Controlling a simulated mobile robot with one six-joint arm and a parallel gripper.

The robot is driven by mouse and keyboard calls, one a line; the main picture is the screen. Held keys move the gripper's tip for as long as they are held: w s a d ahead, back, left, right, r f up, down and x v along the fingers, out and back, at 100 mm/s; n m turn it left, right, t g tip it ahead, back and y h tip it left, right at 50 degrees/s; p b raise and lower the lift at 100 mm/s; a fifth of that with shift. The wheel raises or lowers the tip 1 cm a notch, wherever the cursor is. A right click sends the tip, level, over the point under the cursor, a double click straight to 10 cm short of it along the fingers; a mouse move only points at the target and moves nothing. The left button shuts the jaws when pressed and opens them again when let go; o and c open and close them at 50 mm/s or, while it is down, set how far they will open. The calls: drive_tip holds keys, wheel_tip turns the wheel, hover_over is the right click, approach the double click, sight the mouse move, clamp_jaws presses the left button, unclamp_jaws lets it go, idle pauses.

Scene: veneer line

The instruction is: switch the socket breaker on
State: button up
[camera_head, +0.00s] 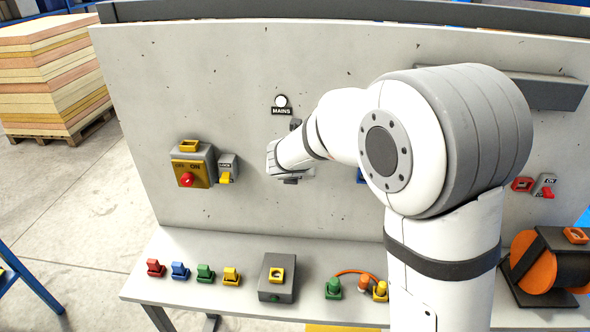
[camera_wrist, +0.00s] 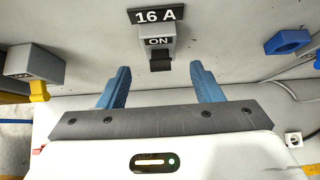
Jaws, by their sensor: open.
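A grey breaker box (camera_wrist: 158,42) marked ON, with a black lever (camera_wrist: 160,63) at its lower end, is on the panel in the wrist view. A black label reading 16 A (camera_wrist: 156,15) is above it. The lever points downward, away from the ON lettering. My gripper (camera_wrist: 160,70) is open, its two blue fingers spread either side of the lever, with clear gaps; I cannot tell whether they reach its depth. In the head view my gripper (camera_head: 275,160) is at the panel below the MAINS label and mostly hides this breaker.
A breaker with a yellow lever (camera_head: 226,178) is left of my gripper, beside a yellow box with a red knob (camera_head: 186,180). A blue ring-shaped fitting (camera_wrist: 288,42) is to the right. Coloured plugs (camera_head: 180,271) and a grey box (camera_head: 276,290) stand on the bench below.

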drive_tip(key=shift+v, duration=2.3)
drive_tip(key=s+d+f+m+g+h+b, duration=0.1)
drive_tip(key=s+d+m+b, duration=0.1)
drive_tip(key=s+d+m, duration=0.45)
drive_tip(key=s+d+m+g+h+b, duration=0.2)
drive_tip(key=s+d+m, duration=0.2)
drive_tip(key=d+m, duration=0.55)
drive_tip(key=s+d+f+m+g+y+b, duration=0.1)
drive_tip(key=s+f+m+b, duration=0.1)
drive_tip(key=s+m, duration=0.7)
drive_tip(key=s+d+f+m+g+y+b, duration=0.2)
drive_tip(key=s+f+m, duration=0.2)
drive_tip(key=s+m, duration=0.5)
drive_tip(key=shift+s+d+f+m, duration=0.15)
drive_tip(key=shift+s+m, duration=0.1)
drive_tip(key=shift+m, duration=0.55)
drive_tip(key=shift+c, duration=0.2)
